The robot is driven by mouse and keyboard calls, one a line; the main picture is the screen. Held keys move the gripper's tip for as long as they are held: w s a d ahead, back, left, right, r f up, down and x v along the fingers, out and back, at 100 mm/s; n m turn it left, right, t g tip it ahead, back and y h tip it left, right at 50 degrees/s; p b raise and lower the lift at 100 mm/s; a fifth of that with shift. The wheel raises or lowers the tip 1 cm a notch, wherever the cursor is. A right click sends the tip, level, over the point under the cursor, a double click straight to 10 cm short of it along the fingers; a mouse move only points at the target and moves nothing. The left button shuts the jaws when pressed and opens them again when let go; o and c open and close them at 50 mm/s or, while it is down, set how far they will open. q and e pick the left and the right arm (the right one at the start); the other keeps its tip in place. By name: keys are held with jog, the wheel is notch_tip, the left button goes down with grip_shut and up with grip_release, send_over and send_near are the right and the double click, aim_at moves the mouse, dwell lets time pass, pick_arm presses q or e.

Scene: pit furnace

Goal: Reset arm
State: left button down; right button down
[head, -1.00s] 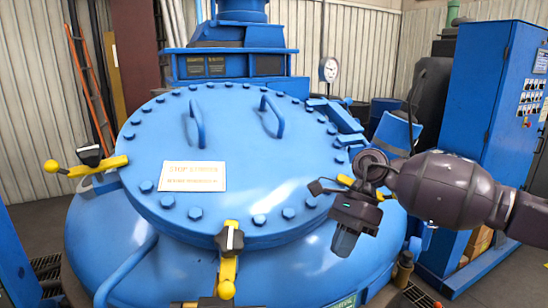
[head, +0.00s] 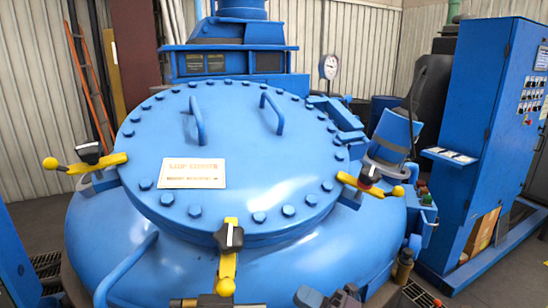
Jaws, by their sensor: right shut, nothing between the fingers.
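Only a small dark part of my right gripper (head: 343,298) shows, at the bottom edge below the furnace; its fingers are shut with nothing visible between them. It is well below the yellow clamp handle on the right (head: 370,187), clear of it. The rest of my right arm is out of view. My left gripper is not in view. The big blue furnace lid (head: 250,150) lies closed, with bolts around its rim and a white label (head: 192,173) on top.
Other yellow clamp handles sit at the lid's left (head: 85,164) and front (head: 228,258). A blue control cabinet (head: 490,140) stands at right, with a small shelf (head: 449,155). A gauge (head: 329,67) stands behind the lid. An orange ladder (head: 92,85) leans at back left.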

jog(key=s+d+f+m+t+h, duration=0.3)
jog(key=s+d+f+m+h, duration=0.2)
jog(key=d+f+m+h, duration=0.55)
jog(key=s+d+f+m+t+h, duration=0.35)
jog(key=d+f+m+h, duration=0.35)
jog(key=m, duration=0.7)
jog(key=s+d+f+m+g+h, duration=0.1)
jog(key=s+d+f+m+g, duration=0.1)
jog(key=s+f, duration=0.1)
jog(key=s+d+f+m+g+h, duration=0.1)
jog(key=s+d+f+m+g, duration=0.1)
jog(key=s, duration=0.4)
jog(key=shift+s+f+m+g+h, duration=0.25)
jog(key=shift+f+m+g+h, duration=0.1)
jog(key=shift+f+m, duration=0.55)
jog(key=c, duration=1.8)
grip_release()
jog(key=shift+c, duration=0.2)
